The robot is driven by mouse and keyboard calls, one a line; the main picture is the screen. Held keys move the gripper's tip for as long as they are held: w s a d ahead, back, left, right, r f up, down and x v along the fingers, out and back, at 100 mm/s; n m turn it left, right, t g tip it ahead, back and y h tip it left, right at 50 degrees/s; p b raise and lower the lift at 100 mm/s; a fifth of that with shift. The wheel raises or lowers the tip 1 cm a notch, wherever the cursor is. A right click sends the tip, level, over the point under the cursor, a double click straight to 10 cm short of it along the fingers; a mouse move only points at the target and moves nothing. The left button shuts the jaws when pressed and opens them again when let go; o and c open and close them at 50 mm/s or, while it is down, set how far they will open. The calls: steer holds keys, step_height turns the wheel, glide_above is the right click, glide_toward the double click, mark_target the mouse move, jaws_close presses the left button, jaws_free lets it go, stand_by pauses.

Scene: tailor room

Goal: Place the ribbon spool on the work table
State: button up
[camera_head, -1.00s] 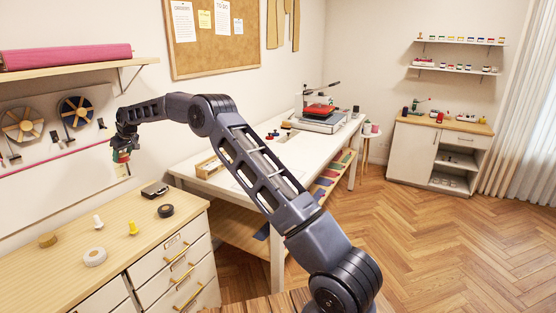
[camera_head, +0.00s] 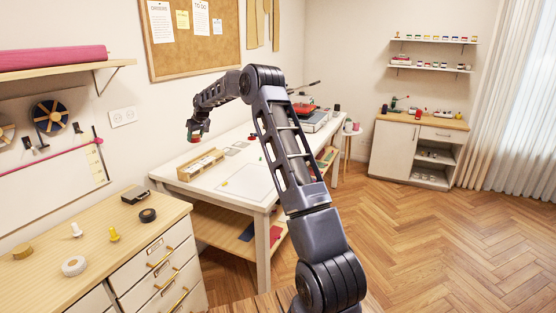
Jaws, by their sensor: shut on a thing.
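My gripper (camera_head: 197,129) is shut on a small red and green ribbon spool (camera_head: 194,139), which shows just below the fingers. The jaws partly hide the spool. My gripper is held above the near left end of the white work table (camera_head: 204,184), and the spool appears clear of the tabletop.
A wooden tray (camera_head: 201,165) lies at the table's left end, close below the spool in the picture. A pale sheet (camera_head: 247,181) lies at the front. A heat press (camera_head: 312,118) stands at the far end. A drawer cabinet (camera_head: 160,262) stands at left.

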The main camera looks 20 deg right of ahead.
steer(key=s+d+m+h, duration=0.1)
steer(key=s+d+m, duration=0.2)
steer(key=d, duration=2.5)
steer(key=shift+t, duration=0.3)
step_height(320, 180, down, 20)
steer(key=shift+s+r, duration=0.1)
steer(key=shift+s, duration=0.05)
steer(key=o, duration=1)
